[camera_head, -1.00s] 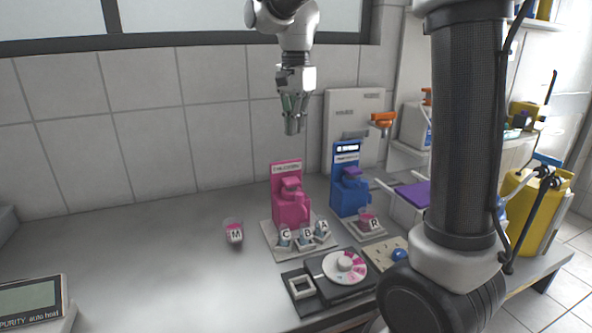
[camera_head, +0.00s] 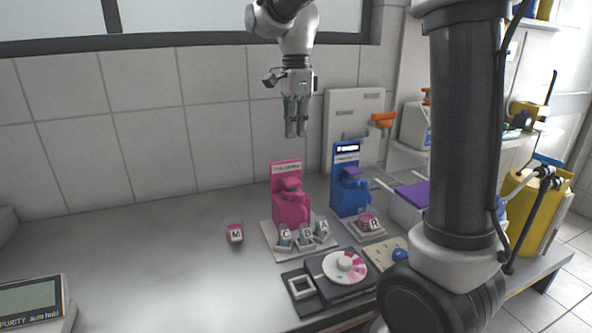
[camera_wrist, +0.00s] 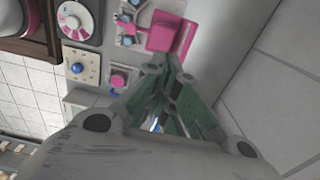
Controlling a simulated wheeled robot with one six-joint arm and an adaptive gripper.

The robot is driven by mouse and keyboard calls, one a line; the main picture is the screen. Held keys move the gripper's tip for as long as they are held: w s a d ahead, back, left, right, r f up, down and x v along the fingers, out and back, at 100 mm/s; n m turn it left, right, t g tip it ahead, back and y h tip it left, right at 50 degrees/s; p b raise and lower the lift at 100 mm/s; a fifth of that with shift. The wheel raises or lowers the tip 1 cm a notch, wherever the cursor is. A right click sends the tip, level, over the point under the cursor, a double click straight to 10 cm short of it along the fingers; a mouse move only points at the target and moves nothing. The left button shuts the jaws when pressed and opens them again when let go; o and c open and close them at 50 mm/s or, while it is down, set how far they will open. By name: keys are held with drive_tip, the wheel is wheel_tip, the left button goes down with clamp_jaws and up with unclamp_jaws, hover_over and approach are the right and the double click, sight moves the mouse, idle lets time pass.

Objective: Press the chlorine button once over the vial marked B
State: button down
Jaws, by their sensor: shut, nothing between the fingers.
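The pink chlorine dispenser (camera_head: 290,207) stands on the bench against the wall, with a pink button-like top part (camera_head: 290,183). It also shows from above in the wrist view (camera_wrist: 163,37). Vials marked C (camera_head: 285,239), B (camera_head: 306,236) and A (camera_head: 322,229) stand in a row at its front on a pale base plate (camera_head: 273,240). I cannot tell which vial is under the outlet. My gripper (camera_head: 296,133) is shut and empty, pointing down in the air above the dispenser, clear of it. In the wrist view its fingers (camera_wrist: 165,75) converge beside the pink dispenser.
A blue dispenser (camera_head: 347,195) stands close on the right, with vial R (camera_head: 370,223) before it. Vial M (camera_head: 235,233) stands alone on the left. A dial unit (camera_head: 345,265) and a blue-knobbed panel (camera_head: 399,255) are in front.

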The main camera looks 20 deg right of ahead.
sight(296, 179)
wheel_tip(296, 179, down, 12)
drive_tip(key=shift+r, duration=0.25)
drive_tip(key=shift+f, duration=0.1)
drive_tip(key=shift+f, duration=0.8)
